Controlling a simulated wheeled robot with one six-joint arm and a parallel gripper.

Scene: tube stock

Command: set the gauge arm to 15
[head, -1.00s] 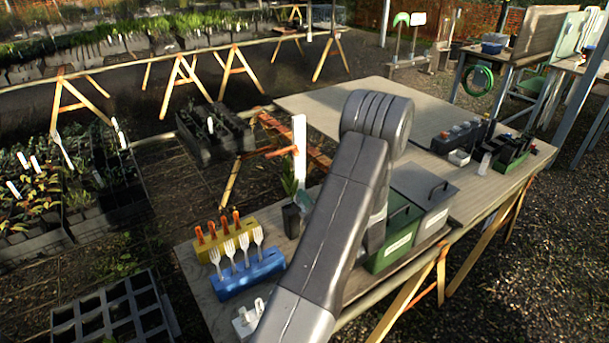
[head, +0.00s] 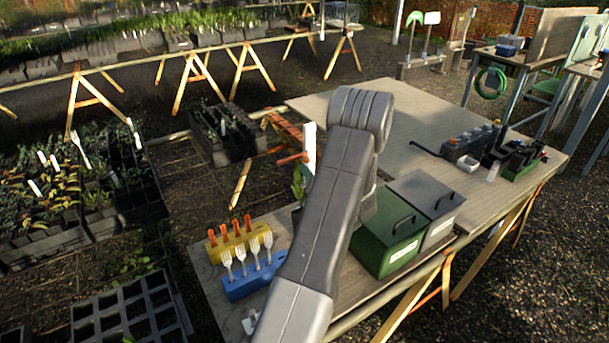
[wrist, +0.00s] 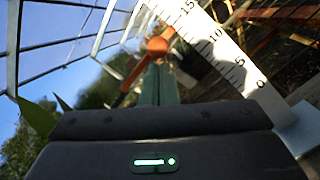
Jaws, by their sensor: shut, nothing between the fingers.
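The gauge is a white upright strip (head: 309,147) at the table's far edge in the head view, with an orange arm (head: 291,159) pointing left from it. In the wrist view the scale strip (wrist: 228,55) runs diagonally, marked 0, 5, 10 and 15 from lower right to upper left. The orange arm (wrist: 138,68) ends in a round orange knob (wrist: 157,45) left of the strip. My gripper (wrist: 159,68) is shut and empty, its tips just below the knob in the picture. I cannot tell whether they touch it, nor the exact reading.
A green box (head: 388,244) and a grey box (head: 428,197) stand right of my arm. Blue (head: 250,281) and yellow (head: 232,242) holders with forks and orange-handled tools stand left. Leaves (head: 298,184) rise close to the strip.

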